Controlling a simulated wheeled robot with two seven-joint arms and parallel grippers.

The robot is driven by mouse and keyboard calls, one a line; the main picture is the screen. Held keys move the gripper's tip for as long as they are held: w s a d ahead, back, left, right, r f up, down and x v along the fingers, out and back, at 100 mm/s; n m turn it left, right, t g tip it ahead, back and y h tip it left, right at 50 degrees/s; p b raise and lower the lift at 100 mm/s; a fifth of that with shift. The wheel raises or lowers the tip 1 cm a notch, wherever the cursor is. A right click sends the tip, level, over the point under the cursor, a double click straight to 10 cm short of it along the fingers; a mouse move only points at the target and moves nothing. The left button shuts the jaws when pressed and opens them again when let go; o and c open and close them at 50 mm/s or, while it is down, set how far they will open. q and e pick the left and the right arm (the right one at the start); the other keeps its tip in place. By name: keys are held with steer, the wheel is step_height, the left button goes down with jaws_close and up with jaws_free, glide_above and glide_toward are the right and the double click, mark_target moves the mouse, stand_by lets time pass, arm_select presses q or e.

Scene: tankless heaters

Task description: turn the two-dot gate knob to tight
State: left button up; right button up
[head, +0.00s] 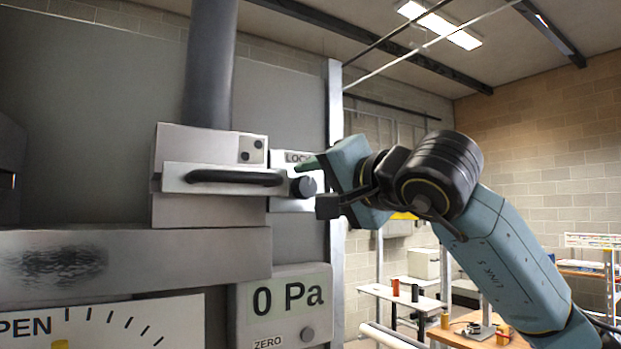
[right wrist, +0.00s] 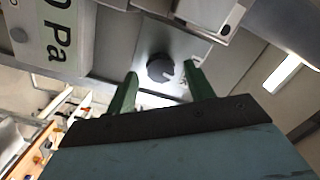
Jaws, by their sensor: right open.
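The gate (head: 210,210) is a grey metal block with a dark bar handle (head: 235,177) and a two-dot label (head: 252,151). To its right, a dark round knob (head: 303,187) sits on a light plate partly lettered "LOC"; the rest of the lettering is hidden by my gripper. My right gripper (head: 316,182) is at the right side of the knob. In the right wrist view the knob (right wrist: 160,68) appears between the tips of the two green fingers (right wrist: 161,78), with gaps on both sides. The gripper is open and empty. My left gripper is out of view.
A "0 Pa" display (head: 290,301) with a ZERO button is below the knob. A vertical grey post (head: 336,110) stands behind my gripper. Benches (head: 405,297) stand farther back at the right.

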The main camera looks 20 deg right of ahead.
steer(key=shift+x, duration=1.1)
steer(key=c, duration=1)
steer(key=shift+o, duration=0.2)
